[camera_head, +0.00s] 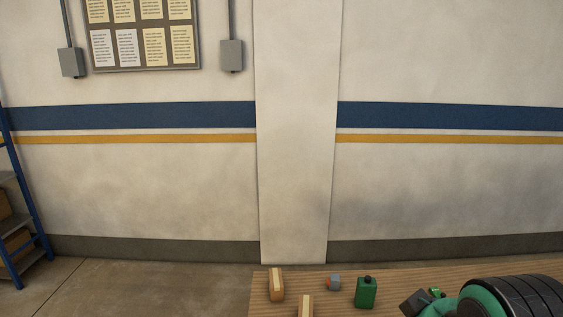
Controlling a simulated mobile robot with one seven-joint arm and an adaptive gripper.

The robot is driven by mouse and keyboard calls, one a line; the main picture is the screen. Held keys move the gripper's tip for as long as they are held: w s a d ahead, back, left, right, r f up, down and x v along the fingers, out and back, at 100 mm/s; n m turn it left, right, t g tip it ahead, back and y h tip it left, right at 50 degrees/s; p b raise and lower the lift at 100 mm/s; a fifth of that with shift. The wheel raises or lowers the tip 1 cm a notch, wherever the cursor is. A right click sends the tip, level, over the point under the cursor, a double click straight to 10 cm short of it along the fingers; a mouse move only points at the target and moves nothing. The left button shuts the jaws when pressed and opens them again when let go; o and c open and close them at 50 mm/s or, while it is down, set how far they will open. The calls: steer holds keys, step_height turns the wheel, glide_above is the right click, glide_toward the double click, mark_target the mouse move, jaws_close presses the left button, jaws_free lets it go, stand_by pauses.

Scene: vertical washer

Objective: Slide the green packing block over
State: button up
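Two tan boxes with pale stripes, one at the left (277,284) and one nearer (305,306), stand on the table. A blue shelf (25,220) stands far left; a wall is behind.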

steer(key=shift+s+a+f, duration=0.25)
steer(key=shift+s+f, duration=0.1)
steer(key=shift+s, duration=0.3)
